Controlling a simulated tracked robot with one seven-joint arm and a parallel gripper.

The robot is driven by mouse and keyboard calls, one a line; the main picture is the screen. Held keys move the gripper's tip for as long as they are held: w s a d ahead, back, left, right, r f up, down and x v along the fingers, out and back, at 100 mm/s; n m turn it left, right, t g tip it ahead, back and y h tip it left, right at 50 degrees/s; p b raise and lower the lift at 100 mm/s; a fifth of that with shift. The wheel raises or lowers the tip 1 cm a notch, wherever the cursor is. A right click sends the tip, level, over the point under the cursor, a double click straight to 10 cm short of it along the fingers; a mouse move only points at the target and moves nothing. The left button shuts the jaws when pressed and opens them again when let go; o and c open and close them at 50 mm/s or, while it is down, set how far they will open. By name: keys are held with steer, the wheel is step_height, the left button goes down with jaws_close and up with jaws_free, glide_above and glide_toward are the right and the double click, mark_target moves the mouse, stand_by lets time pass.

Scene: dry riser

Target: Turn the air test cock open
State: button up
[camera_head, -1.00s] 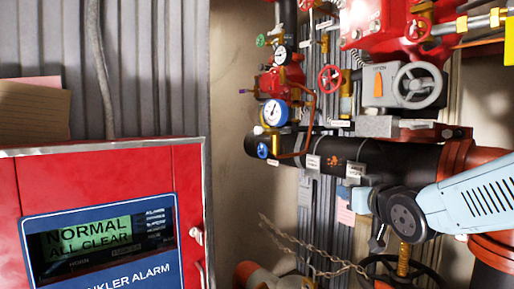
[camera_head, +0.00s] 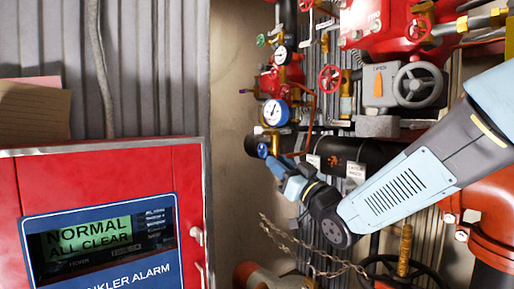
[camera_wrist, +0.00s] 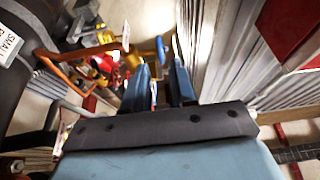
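A small blue handle (camera_head: 262,150) sits on a brass fitting below the blue-rimmed gauge (camera_head: 275,112), at the left end of the black pipe. No label that I can read names it as the air test cock. In the wrist view the blue handle (camera_wrist: 161,48) shows just beyond the fingertips, near the gap between them. My gripper (camera_head: 274,163) is close to the handle, at its lower right. In the wrist view my gripper (camera_wrist: 161,66) has its two fingers apart with nothing clearly held. Whether a finger touches the handle cannot be told.
A red alarm panel (camera_head: 110,165) reading "NORMAL ALL CLEAR" fills the lower left. Red handwheels (camera_head: 330,79), a grey handwheel (camera_head: 418,85) and copper tubing crowd above my arm. A chain (camera_head: 300,245) hangs below. Bare wall (camera_head: 232,190) lies left of the handle.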

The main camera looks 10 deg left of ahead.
mark_target(259, 146)
steer(key=x, duration=0.9)
steer(key=shift+w+a, duration=0.2)
steer(key=shift+a, duration=0.05)
